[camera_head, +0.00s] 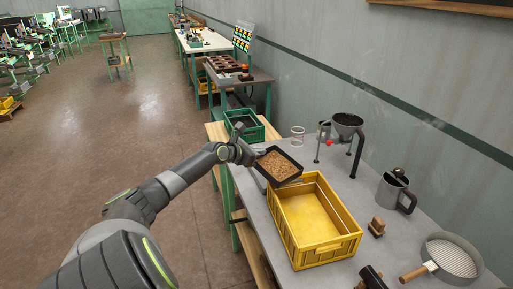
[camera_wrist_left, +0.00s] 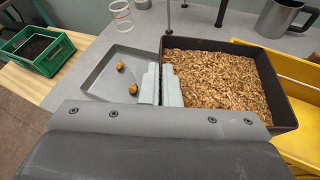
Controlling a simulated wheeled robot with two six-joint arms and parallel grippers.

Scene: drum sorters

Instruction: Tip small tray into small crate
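A small dark tray (camera_head: 278,166) full of brown grainy material is at the back left corner of the yellow crate (camera_head: 318,250). In the left wrist view the tray (camera_wrist_left: 287,108) overlaps the edge of the yellow crate (camera_wrist_left: 300,75). My left gripper (camera_head: 249,157) is at the tray's left side; in the wrist view its pale fingers (camera_wrist_left: 163,86) are closed on the tray's left wall. The tray looks nearly level, its contents inside. The yellow crate's visible floor is bare. My right gripper is not in view.
A grey shallow tray (camera_wrist_left: 108,75) with two small brown lumps lies left of the fingers. A green crate (camera_head: 258,133) stands behind. A hopper stand (camera_head: 347,122), metal jug (camera_head: 388,190), sieve (camera_head: 462,265) and wooden block (camera_head: 376,228) stand right of the yellow crate.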

